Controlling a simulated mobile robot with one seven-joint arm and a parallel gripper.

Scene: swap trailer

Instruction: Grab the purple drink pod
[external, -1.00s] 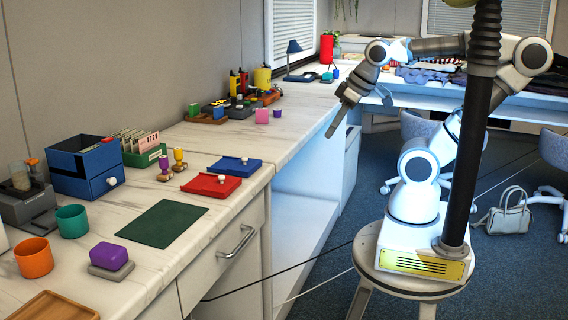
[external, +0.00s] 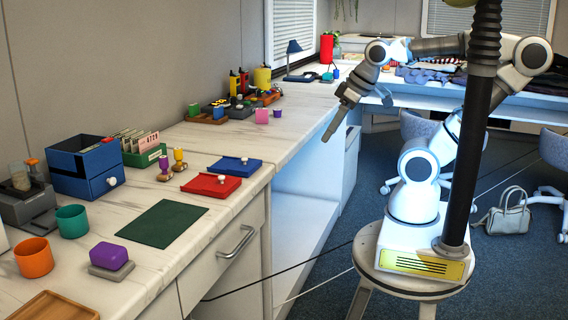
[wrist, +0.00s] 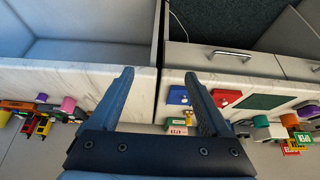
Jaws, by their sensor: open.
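A small purple cup-shaped thing (external: 277,113), like a drink pod, stands on the far part of the counter beside a pink block (external: 262,116). A larger purple rounded block (external: 109,255) sits on a grey base at the near front. My gripper (external: 328,136) hangs in the air off the counter's front edge, pointing down and left, apart from both purple things. In the wrist view my gripper (wrist: 158,77) has its fingers wide apart with nothing between them. Small pink and purple things show at left there; I cannot tell surely which is the pod.
The marble counter (external: 225,140) holds a red tray (external: 210,185), a blue tray (external: 236,165), a green mat (external: 162,223) and a blue drawer box (external: 85,170). Coloured bottles and small trays stand behind the pod. The counter's front edge just right of the pod is bare.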

